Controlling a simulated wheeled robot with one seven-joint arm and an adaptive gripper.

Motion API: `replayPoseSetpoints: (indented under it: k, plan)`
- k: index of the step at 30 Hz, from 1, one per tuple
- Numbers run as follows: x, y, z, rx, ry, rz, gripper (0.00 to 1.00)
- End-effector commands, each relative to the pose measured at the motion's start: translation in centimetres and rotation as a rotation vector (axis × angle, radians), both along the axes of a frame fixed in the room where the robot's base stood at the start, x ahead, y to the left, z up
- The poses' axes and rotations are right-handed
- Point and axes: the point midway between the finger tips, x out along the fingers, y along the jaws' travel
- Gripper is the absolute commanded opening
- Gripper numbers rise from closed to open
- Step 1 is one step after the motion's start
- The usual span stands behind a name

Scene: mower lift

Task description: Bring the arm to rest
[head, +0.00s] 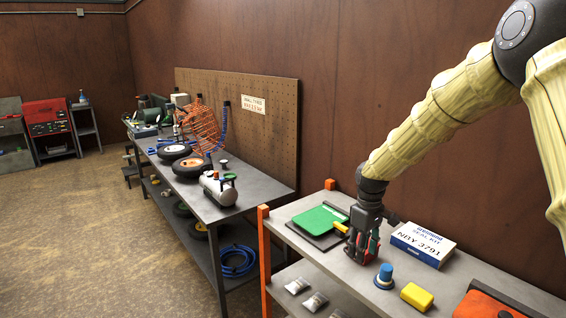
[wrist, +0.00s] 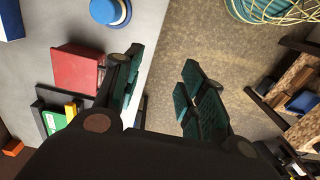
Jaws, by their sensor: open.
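My gripper (head: 362,244) hangs fingers-down at the grey bench (head: 310,254), near its front edge, at the end of my yellow-sleeved arm. In the wrist view my gripper (wrist: 165,88) is open, with its two dark green ribbed fingers well apart. Only the bench edge and floor show between them, so it is empty. A red block (wrist: 77,72) stands right beside the left finger; I cannot tell whether they touch. In the head view the gripper mostly hides it.
An orange post (head: 264,250) rises at the bench's left. Open floor (head: 90,230) lies left.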

Motion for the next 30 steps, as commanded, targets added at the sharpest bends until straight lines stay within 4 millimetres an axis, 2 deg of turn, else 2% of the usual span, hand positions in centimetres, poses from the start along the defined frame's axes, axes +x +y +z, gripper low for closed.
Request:
replayPoseSetpoints:
  k: [2,8,14,17,20,23,26,30]
  plan:
    - [-1.2,0.2,-1.1,0.004,0.001,-0.007,0.41]
    - [-1.8,0.6,-4.8,0.016,0.007,-0.033,0.41]
    - [-3.3,1.2,-10.0,0.030,0.015,-0.069,0.41]
    - [-4.9,1.4,-13.0,0.039,0.018,-0.095,0.41]
    - [-7.2,1.8,-16.9,0.051,0.022,-0.131,0.41]
    - [-10.2,2.2,-21.8,0.062,0.028,-0.180,0.41]
    - [-13.8,2.5,-26.5,0.072,0.034,-0.237,0.41]
    - [-19.5,2.7,-32.3,0.078,0.039,-0.321,0.41]
